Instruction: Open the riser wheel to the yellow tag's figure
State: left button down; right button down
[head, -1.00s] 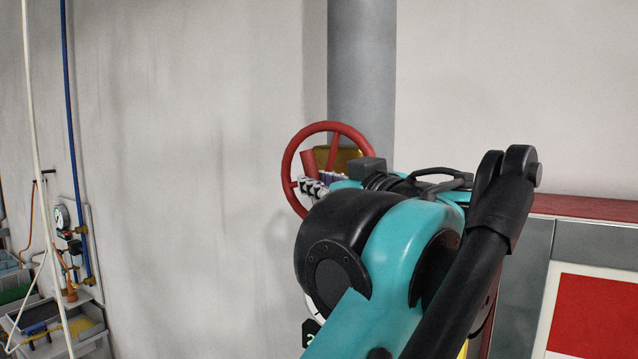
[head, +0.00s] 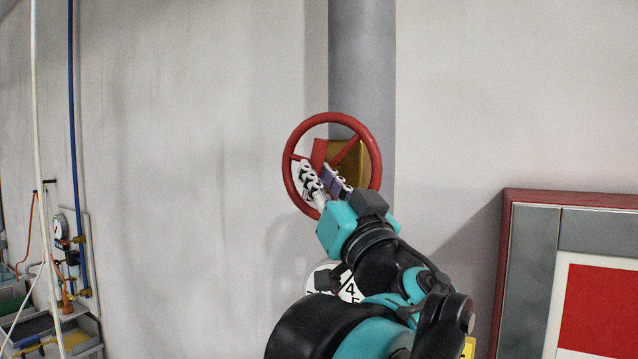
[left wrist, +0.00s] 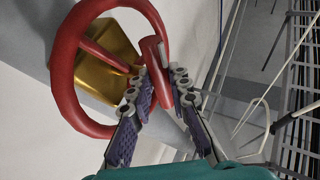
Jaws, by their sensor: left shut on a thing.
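The red riser wheel (head: 376,160) stands in front of a brass body on the grey pipe. My left gripper (head: 318,172) reaches up to it from below. In the left wrist view the fingers (left wrist: 164,82) are shut on the wheel's stubby red handle (left wrist: 152,58), with the rim (left wrist: 66,75) to the left. A white round dial (head: 350,290) below the wheel shows a 4 and part of a 5; my arm covers the rest. A yellow piece, perhaps the tag (head: 469,347), peeks out beside my arm, its figure unreadable. My right gripper is not in view.
A red-framed cabinet or board (head: 505,260) stands at the right. A grey pipe (head: 362,60) runs up the wall behind the wheel. Hoses, a gauge (head: 60,227) and bins (head: 75,340) are at the far left. The wall between is bare.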

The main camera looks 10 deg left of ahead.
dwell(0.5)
pick_arm(q)
jog(key=c, duration=1.7)
grip_release()
jog(key=shift+s+d, duration=0.1)
jog(key=v, duration=1.1)
jog(key=shift+s+f, duration=0.25)
jog(key=shift+f, duration=0.15)
